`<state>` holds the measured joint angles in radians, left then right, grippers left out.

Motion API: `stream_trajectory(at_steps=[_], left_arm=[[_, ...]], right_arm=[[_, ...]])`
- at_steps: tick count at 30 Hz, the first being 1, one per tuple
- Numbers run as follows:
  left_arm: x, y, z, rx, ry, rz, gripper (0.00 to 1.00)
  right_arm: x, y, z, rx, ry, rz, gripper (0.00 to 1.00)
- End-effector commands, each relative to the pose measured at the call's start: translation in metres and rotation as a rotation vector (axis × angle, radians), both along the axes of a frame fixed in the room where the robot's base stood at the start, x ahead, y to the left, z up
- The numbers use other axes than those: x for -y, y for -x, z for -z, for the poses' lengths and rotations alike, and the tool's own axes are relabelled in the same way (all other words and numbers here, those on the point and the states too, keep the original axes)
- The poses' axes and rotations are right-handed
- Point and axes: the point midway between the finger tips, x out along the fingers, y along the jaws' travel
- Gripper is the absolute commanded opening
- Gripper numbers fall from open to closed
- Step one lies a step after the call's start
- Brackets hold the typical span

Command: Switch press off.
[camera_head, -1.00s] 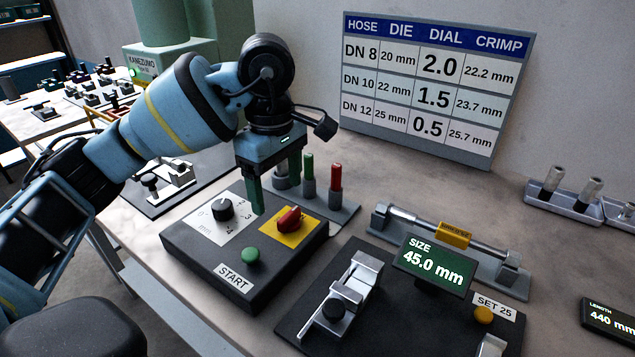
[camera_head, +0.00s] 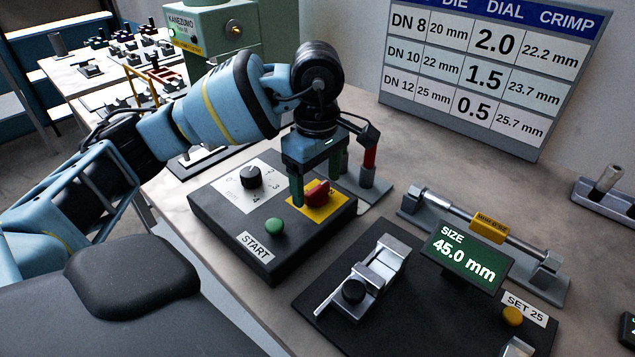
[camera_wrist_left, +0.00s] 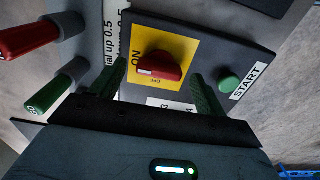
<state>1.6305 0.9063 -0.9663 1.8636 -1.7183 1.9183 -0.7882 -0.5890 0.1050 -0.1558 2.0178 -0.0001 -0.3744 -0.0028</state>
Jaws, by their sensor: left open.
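The control box (camera_head: 225,222) holds a red rotary switch (camera_head: 318,191) on a yellow plate (camera_head: 328,211). In the left wrist view the red switch (camera_wrist_left: 160,66) lies crosswise. Its white-marked end is at the left, by the word ON, and OFF is printed below it. My left gripper (camera_head: 315,184) is open, with its green fingers low over the box on either side of the switch. In the wrist view the gripper (camera_wrist_left: 158,88) has gaps between its fingers and the switch. I cannot tell how far down the fingertips reach. My right gripper is not in view.
On the box are a black dial (camera_head: 251,177) and a green START button (camera_head: 275,227), close to one finger. Red (camera_head: 369,158) and green-handled tools stand behind. A gauge with a size display (camera_head: 465,255) is at right. The green press (camera_head: 225,30) is at the back left.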

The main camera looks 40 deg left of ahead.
Motion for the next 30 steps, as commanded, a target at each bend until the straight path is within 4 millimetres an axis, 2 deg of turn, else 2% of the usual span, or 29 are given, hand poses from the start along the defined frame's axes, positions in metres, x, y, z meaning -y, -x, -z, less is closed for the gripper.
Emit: stream_trajectory(at_steps=[4,12,23,30], left_arm=[[-0.0003,0.0003,0.0087,0.000,-0.001,0.000,0.75],[-0.0002,0.0002,0.0100,0.001,0.000,0.000,0.75],[-0.0001,0.0002,0.0099,0.000,0.000,0.000,0.30],[0.0001,0.0003,0.0094,0.000,0.000,-0.022,0.30]], right_arm=[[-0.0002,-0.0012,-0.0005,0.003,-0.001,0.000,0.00],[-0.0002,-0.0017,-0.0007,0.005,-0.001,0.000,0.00],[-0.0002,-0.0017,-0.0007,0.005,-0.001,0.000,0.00],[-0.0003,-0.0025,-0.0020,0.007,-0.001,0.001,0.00]])
